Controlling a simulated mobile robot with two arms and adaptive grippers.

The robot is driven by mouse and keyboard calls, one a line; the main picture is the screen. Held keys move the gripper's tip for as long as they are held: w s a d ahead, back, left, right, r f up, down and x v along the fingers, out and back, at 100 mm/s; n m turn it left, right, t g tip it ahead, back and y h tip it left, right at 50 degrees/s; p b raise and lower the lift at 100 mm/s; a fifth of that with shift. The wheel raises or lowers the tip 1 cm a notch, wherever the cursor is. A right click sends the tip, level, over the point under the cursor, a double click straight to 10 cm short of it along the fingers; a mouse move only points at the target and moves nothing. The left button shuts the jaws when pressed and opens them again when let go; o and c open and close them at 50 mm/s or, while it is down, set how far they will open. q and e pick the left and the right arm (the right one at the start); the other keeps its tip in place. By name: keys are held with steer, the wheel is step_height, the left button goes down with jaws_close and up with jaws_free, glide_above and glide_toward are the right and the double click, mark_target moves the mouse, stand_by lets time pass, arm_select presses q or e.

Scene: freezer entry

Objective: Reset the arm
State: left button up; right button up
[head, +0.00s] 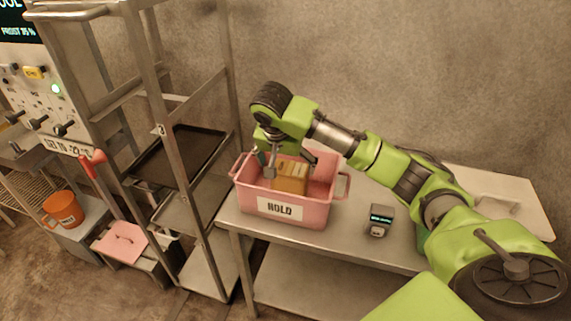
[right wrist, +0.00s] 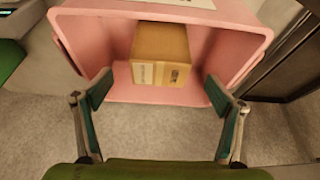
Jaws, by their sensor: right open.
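My right arm (head: 405,180) is green and grey and reaches from the lower right over the steel table. Its gripper (head: 290,165) points down over the pink bin labelled HOLD (head: 241,195). In the right wrist view the gripper (right wrist: 163,115) is open, with its two fingers wide apart and nothing between the tips. A brown box (head: 290,178) rests inside the bin; it also shows in the right wrist view (right wrist: 160,52), ahead of the fingers and apart from them. My left gripper is in neither view.
The steel table (head: 350,225) carries a small device with a display (head: 380,220) and a pale board (head: 505,195) at right. A metal rack (head: 170,160) with dark trays stands close left of the bin.

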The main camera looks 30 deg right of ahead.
steer(key=shift+v, duration=0.85)
